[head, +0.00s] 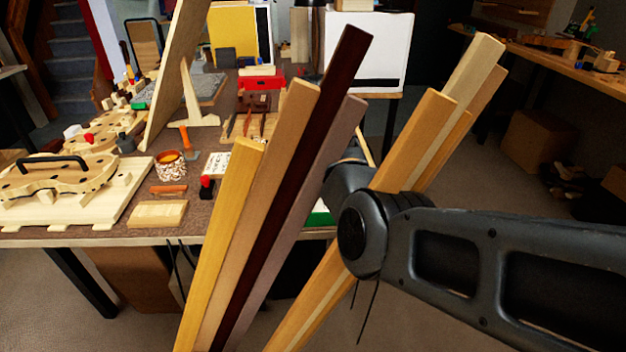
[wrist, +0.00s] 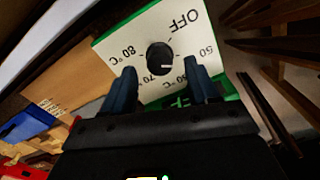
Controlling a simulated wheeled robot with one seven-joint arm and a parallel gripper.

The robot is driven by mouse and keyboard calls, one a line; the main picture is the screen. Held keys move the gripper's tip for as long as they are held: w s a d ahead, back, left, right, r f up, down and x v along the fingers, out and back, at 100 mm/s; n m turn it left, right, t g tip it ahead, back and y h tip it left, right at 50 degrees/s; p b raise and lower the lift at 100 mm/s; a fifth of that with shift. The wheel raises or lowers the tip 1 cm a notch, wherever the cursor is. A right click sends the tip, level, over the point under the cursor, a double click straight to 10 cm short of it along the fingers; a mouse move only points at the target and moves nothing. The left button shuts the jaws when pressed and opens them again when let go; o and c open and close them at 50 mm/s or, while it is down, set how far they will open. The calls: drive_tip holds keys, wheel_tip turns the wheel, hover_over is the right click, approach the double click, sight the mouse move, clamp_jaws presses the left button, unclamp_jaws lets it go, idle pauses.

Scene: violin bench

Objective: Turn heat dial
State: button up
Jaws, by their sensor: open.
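The heat dial (wrist: 160,58) is a black round knob with a white pointer mark, on a white panel (wrist: 112,48) with a green edge. The panel reads OFF, 50, 70 and 80 °C, and it appears upside down in the wrist view. The pointer lies on the knob's lower right side. My gripper (wrist: 163,88) is open, its two blue-grey fingers pointing at the panel on either side below the knob. I cannot tell whether they touch it. In the head view the dial and my gripper are hidden behind wooden strips; only a green-edged bit (head: 320,217) shows.
Tall wooden strips (head: 285,200) stand in front of the bench, with more strips (head: 440,110) crossing near my arm. The bench (head: 140,215) holds a violin body in a fixture (head: 60,180), a jar (head: 171,165) and a red box (head: 261,80). A blue bin (wrist: 28,126) lies left in the wrist view.

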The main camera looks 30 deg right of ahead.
drive_tip(key=shift+f, duration=1.15)
drive_tip(key=c, duration=1)
